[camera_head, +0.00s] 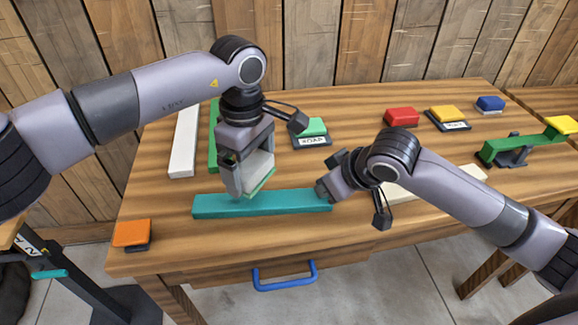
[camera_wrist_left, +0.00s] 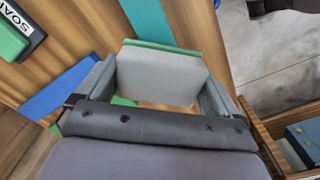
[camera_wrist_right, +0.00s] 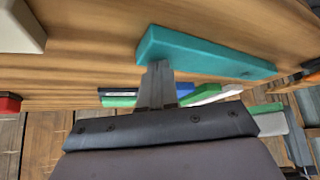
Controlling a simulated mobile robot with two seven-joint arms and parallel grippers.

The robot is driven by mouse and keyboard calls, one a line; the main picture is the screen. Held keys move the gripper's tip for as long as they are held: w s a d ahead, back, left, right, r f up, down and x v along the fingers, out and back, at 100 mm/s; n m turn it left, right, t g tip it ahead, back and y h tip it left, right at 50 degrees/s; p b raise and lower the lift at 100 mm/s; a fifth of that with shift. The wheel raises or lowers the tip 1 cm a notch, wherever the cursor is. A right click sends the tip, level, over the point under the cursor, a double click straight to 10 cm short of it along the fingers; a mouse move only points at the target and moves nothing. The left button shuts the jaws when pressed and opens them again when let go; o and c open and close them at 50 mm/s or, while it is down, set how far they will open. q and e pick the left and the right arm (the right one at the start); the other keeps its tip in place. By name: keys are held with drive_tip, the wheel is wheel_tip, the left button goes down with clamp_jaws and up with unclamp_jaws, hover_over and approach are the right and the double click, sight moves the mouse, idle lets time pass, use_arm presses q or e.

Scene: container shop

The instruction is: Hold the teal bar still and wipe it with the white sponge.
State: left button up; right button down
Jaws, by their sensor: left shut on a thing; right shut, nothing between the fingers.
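The teal bar (camera_head: 225,205) lies flat along the table's front part. It also shows in the left wrist view (camera_wrist_left: 148,22) and the right wrist view (camera_wrist_right: 205,52). My left gripper (camera_head: 248,185) is shut on the white sponge (camera_head: 260,168), which has a thin green layer on its lower side (camera_wrist_left: 165,46). The sponge is over the bar's middle, near its back edge; I cannot tell if it touches. My right gripper (camera_head: 325,188) is shut and empty, with its fingertips at the bar's right end. In the right wrist view its fingertips (camera_wrist_right: 158,72) meet the bar's edge.
An orange block (camera_head: 131,233) sits at the front left. White (camera_head: 184,142) and green (camera_head: 213,135) bars lie behind it. A soap dish (camera_head: 312,140), red (camera_head: 401,117), yellow (camera_head: 444,113) and blue (camera_head: 490,103) blocks stand behind. A cream bar (camera_head: 470,173) lies partly behind my right arm.

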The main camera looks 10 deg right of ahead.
use_arm(q)
drive_tip(key=shift+r+p, duration=1.8)
drive_tip(key=shift+r, duration=0.1)
use_arm(e)
drive_tip(key=shift+r, duration=1.45)
use_arm(q)
wheel_tip(320, 180, up, 5)
drive_tip(key=p, duration=0.5)
drive_tip(key=shift+r, duration=0.15)
use_arm(e)
wheel_tip(320, 180, up, 4)
